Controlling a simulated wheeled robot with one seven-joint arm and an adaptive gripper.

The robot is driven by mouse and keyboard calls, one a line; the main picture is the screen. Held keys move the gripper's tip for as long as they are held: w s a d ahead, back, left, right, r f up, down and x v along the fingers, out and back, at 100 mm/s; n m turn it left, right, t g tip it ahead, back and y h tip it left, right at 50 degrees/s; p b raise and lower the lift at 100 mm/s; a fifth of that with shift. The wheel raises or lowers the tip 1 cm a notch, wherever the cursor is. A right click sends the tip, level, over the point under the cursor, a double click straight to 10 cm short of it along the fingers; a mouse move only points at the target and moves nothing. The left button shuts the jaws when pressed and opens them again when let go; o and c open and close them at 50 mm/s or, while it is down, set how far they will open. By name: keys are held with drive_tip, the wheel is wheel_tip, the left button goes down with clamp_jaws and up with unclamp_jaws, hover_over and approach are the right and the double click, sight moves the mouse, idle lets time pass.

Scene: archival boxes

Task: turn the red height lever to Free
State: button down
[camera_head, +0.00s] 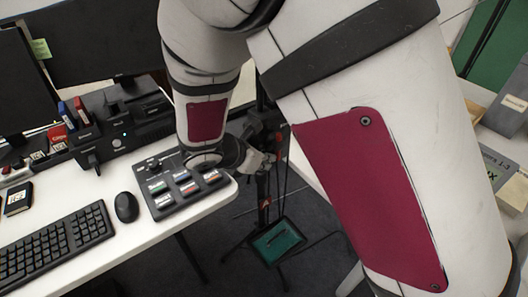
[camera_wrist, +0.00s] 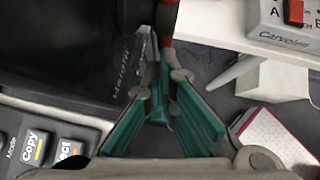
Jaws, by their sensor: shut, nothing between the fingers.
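My gripper (camera_head: 256,160) is past the desk's right end in the head view, close to a dark upright stand. In the wrist view its teal fingers (camera_wrist: 157,78) are closed together with nothing between them. A thin red part (camera_head: 281,137) shows on the stand just right of my gripper. In the wrist view a red piece (camera_wrist: 167,38) shows just beyond the fingertips, partly hidden by them; I cannot tell whether they touch. I cannot tell for certain that these are the height lever, and no "Free" mark is readable.
A button panel (camera_head: 183,189) sits at the desk's corner, close under my arm. A mouse (camera_head: 126,207) and keyboard (camera_head: 52,248) lie left. A green-topped tray (camera_head: 277,241) is low by the stand. A box with a red switch (camera_wrist: 294,12) is upper right in the wrist view.

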drive_tip(key=shift+w+d+f+t+h+b, duration=0.15)
drive_tip(key=shift+f+t+h+b, duration=0.15)
drive_tip(key=shift+h+b, duration=0.25)
drive_tip(key=shift+w+d+f+t+h+b, duration=0.1)
drive_tip(key=shift+f+t+h+b, duration=0.1)
drive_tip(key=shift+t+h+b, duration=0.3)
drive_tip(key=d+t+h+b, duration=0.1)
drive_tip(key=h, duration=0.1)
drive_tip(key=w+d+f+t+h+b, duration=0.1)
drive_tip(key=t+h, duration=0.1)
drive_tip(key=w+d+n+t+h+b, duration=0.1)
drive_tip(key=t+h+b, duration=0.1)
drive_tip(key=shift+f, duration=0.3)
drive_tip(key=shift+w+d+r, duration=0.1)
drive_tip(key=shift+w+d, duration=0.1)
drive_tip(key=shift+d, duration=0.15)
drive_tip(key=shift+w+d+p, duration=0.15)
drive_tip(key=shift+d+p, duration=0.1)
drive_tip(key=shift+p, duration=0.05)
idle(0.5)
drive_tip(key=s+a+f+b, duration=0.1)
drive_tip(key=s+a+f, duration=0.5)
drive_tip(key=s+a, duration=0.2)
drive_tip(key=shift+s+a, duration=0.15)
drive_tip(key=shift+a, duration=0.05)
idle(0.3)
